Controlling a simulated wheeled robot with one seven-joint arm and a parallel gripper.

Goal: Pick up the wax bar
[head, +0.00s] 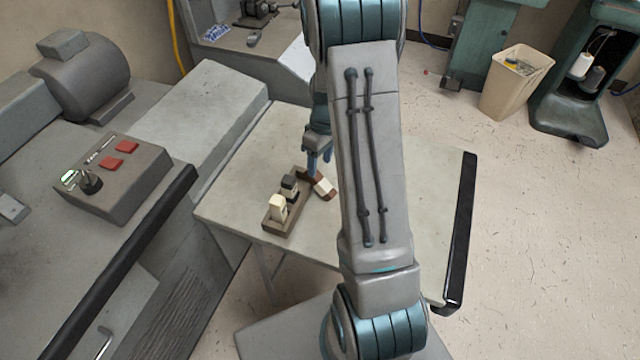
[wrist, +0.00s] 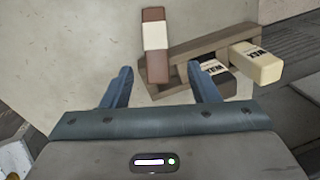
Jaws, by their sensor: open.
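A brown bar with a cream band around its middle (wrist: 155,40) lies on the table beside a wooden rack; it also shows in the head view (head: 322,187). The rack (wrist: 190,46) holds a black bar marked WAX (wrist: 217,76) and a cream bar marked WAX (wrist: 257,64). In the head view my gripper (head: 319,160) is partly hidden by my arm.
The pale table (head: 240,205) is mostly bare around the rack. A control box with red buttons (head: 118,178) sits on the grey machine at left. A bin (head: 515,85) and a green machine (head: 575,100) stand on the floor at back right.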

